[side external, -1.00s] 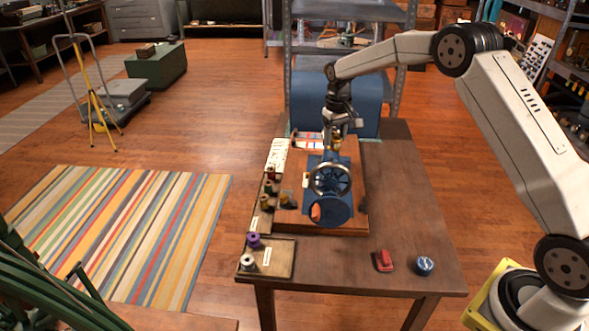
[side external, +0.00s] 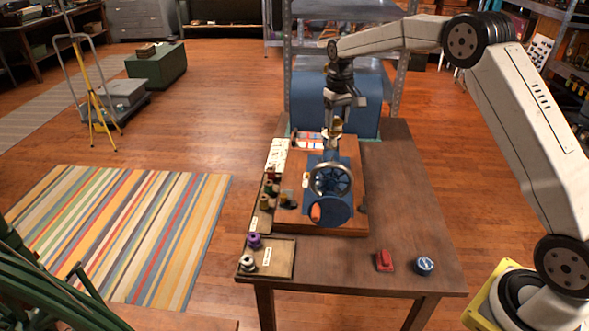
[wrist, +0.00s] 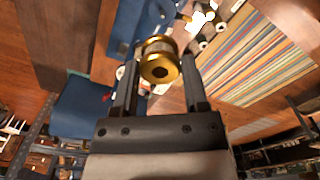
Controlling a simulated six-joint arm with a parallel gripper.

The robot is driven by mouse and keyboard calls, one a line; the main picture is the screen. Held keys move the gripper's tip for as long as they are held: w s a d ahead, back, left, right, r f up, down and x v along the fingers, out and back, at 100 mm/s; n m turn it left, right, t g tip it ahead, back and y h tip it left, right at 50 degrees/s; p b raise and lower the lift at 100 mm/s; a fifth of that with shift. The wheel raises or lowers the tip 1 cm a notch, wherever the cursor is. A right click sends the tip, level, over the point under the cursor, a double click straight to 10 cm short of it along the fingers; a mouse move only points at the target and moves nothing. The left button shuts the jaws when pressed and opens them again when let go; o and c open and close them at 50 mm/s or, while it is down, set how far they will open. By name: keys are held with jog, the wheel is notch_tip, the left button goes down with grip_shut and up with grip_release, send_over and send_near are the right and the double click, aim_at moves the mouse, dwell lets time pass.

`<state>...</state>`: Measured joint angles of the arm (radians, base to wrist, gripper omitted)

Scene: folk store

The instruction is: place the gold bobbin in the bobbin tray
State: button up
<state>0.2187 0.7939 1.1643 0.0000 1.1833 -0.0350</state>
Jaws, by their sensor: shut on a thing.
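The gold bobbin (wrist: 160,62) is held between the two fingers of my gripper (wrist: 160,80) in the wrist view. In the side view my gripper (side external: 337,118) points down and holds the bobbin (side external: 337,129) in the air above the back part of the blue hand-cranked machine (side external: 330,182). A shallow tray (side external: 281,262) lies at the table's front left corner, well to the front and left of my gripper. A purple bobbin (side external: 254,241) and a silver-white bobbin (side external: 248,263) stand at its left side. Its label is too small to read.
A narrow strip with several thread spools (side external: 268,190) runs along the left of the machine's wooden base (side external: 348,228). The crank wheel (side external: 331,180) stands up at the front. A red object (side external: 384,261) and a blue round tin (side external: 425,265) lie front right. The table's right side is clear.

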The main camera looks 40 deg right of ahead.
jog(key=s+a+n, duration=1.5)
jog(key=s+a, duration=0.4)
jog(key=a, duration=0.4)
notch_tip(320, 180, down, 18)
jog(key=shift+d, duration=0.3)
jog(key=shift+w+f, duration=0.1)
jog(key=shift+w, duration=0.05)
send_over(277, 267)
jog(key=f, duration=0.8)
jog(key=shift+s+d+f, duration=0.1)
jog(key=shift+s+f, duration=0.2)
jog(key=shift+s, duration=0.05)
jog(key=shift+w+f, duration=0.4)
jog(key=shift+f, duration=0.05)
jog(key=shift+f, duration=0.1)
